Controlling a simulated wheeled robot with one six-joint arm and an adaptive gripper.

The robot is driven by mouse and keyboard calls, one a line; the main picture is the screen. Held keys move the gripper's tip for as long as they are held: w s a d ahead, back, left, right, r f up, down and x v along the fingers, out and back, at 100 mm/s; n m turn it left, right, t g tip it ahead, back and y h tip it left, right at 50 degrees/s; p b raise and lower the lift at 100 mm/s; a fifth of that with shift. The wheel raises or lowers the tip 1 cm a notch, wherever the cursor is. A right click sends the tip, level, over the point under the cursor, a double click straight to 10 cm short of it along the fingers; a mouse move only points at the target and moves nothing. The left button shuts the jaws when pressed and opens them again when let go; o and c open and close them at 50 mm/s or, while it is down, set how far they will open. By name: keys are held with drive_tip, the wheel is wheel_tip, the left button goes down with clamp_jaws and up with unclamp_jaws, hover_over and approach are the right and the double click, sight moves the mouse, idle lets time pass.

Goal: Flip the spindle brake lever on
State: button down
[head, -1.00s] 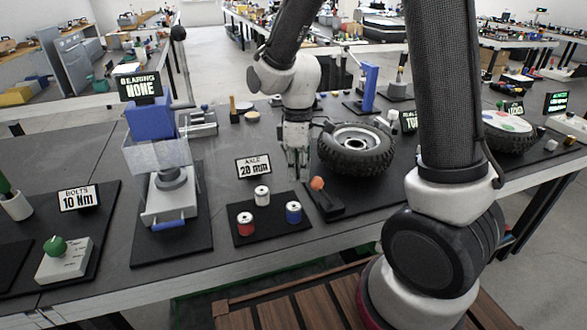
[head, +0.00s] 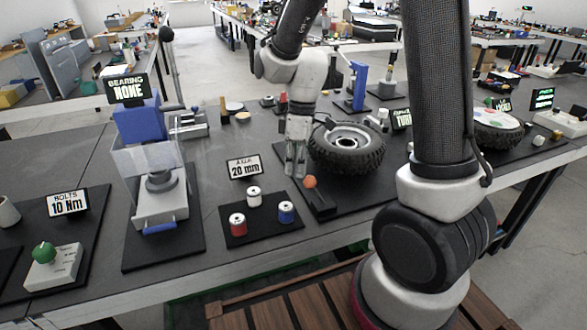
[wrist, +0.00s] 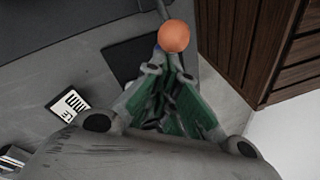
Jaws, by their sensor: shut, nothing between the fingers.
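The brake lever has an orange ball knob (head: 310,182) on a dark arm and a black base (head: 322,207), at the front edge of the black mat in front of the wheel (head: 346,148). In the wrist view the orange knob (wrist: 173,36) shows just beyond the fingertips. My gripper (head: 295,172) points down, shut and empty, just left of and slightly behind the knob in the head view. In the wrist view my gripper (wrist: 170,68) shows green inner finger faces. I cannot tell whether it touches the knob.
Left of the lever is a black pad with red, white (head: 254,197) and blue cans, behind it a 20 mm sign (head: 244,167). The wheel is close on the gripper's right.

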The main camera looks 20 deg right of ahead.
drive_tip(key=d+r+y, duration=0.1)
drive_tip(key=d+y, duration=0.8)
drive_tip(key=d, duration=0.3)
drive_tip(key=shift+r+n+y, duration=0.15)
drive_tip(key=shift+n+y, duration=0.15)
drive_tip(key=shift+n, duration=0.1)
drive_tip(key=shift+r, duration=0.8)
